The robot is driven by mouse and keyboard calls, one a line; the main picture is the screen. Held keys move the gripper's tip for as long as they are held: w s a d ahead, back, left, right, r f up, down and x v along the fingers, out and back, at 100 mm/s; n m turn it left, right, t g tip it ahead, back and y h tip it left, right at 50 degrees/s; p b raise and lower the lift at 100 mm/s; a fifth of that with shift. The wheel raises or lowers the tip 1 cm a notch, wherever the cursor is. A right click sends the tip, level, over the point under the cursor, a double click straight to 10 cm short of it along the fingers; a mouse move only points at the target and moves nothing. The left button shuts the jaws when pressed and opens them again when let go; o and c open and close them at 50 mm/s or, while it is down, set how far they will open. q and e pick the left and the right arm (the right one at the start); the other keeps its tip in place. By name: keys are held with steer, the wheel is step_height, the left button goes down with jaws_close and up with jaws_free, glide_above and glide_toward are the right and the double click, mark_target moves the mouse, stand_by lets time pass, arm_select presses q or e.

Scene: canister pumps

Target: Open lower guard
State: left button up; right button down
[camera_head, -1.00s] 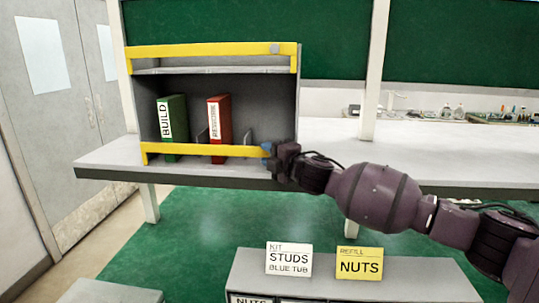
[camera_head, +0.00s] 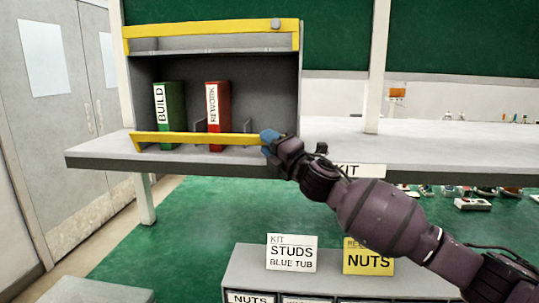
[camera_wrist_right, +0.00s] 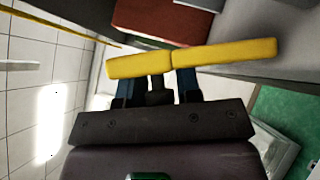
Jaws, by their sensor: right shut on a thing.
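The lower guard (camera_head: 195,138) is a yellow bar across the front of the grey shelf unit's lower opening. My right gripper (camera_head: 268,143), with blue fingers, is at the bar's right end. In the right wrist view the guard (camera_wrist_right: 225,55) crosses just beyond my right gripper (camera_wrist_right: 160,88). The exact contact is partly hidden by the bar. My left gripper is out of view.
A yellow upper guard (camera_head: 200,32) spans the shelf top. A green BUILD binder (camera_head: 173,110) and a red REWORK binder (camera_head: 217,105) stand behind the lower guard. The bench (camera_head: 200,165) is clear to the right. A low box with STUDS (camera_head: 291,253) and NUTS (camera_head: 368,262) cards stands in front.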

steer(key=shift+s+a+f+n+y+b, duration=0.1)
steer(key=shift+s+f+n+y+b, duration=0.15)
steer(key=shift+f+n+y+b, duration=0.8)
arm_select(q)
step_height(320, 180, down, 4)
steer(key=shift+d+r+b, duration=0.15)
steer(key=shift+b, duration=0.4)
arm_select(e)
steer(key=shift+s+r+n, duration=0.15)
steer(key=shift+r+n, duration=0.1)
steer(key=shift+r, duration=0.35)
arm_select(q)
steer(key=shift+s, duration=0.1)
arm_select(e)
steer(key=c, duration=1.1)
jaws_free()
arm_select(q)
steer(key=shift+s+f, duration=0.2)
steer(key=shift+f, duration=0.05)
arm_select(e)
steer(key=shift+o, duration=0.8)
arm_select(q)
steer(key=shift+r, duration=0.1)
arm_select(e)
steer(key=v, duration=1)
steer(key=shift+s+f, duration=0.15)
steer(key=shift+s, duration=0.15)
